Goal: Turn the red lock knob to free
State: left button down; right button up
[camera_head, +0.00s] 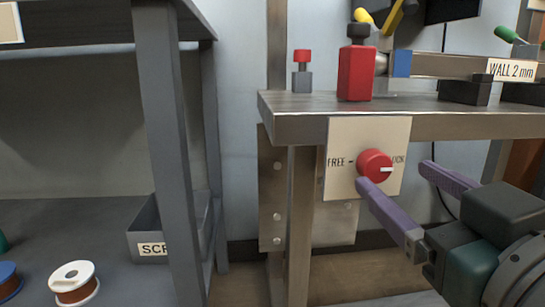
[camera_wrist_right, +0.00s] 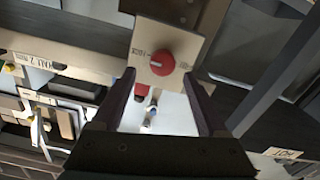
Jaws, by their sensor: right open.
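The red lock knob (camera_head: 375,166) is round and sits on a beige plate (camera_head: 340,132) on the front of the metal bench. The plate reads FREE on the left and a partly covered LOCK on the right. The knob's white mark points right, to the LOCK side. My right gripper (camera_head: 394,174) is open and empty, with purple fingers in front of the plate. In the right wrist view the knob (camera_wrist_right: 162,62) shows just beyond and between the open fingertips (camera_wrist_right: 158,76), apart from them as far as I can tell. My left gripper is not in view.
The bench top (camera_head: 300,103) carries a red block with a dark cap (camera_head: 356,72), a small grey and red piece (camera_head: 302,72) and a tube labelled WALL 2 mm (camera_head: 455,66). A grey shelf post (camera_head: 165,150) stands left, with a bin (camera_head: 150,244) and spools (camera_head: 75,282).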

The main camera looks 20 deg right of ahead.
aim_at(379, 168)
jog(key=x, duration=0.3)
jog(key=shift+w+a, duration=0.15)
jog(key=shift+w, duration=0.25)
jog(key=shift+w+d, duration=0.2)
jog(key=shift+w, duration=0.25)
jog(key=shift+a, duration=0.1)
grip_shut()
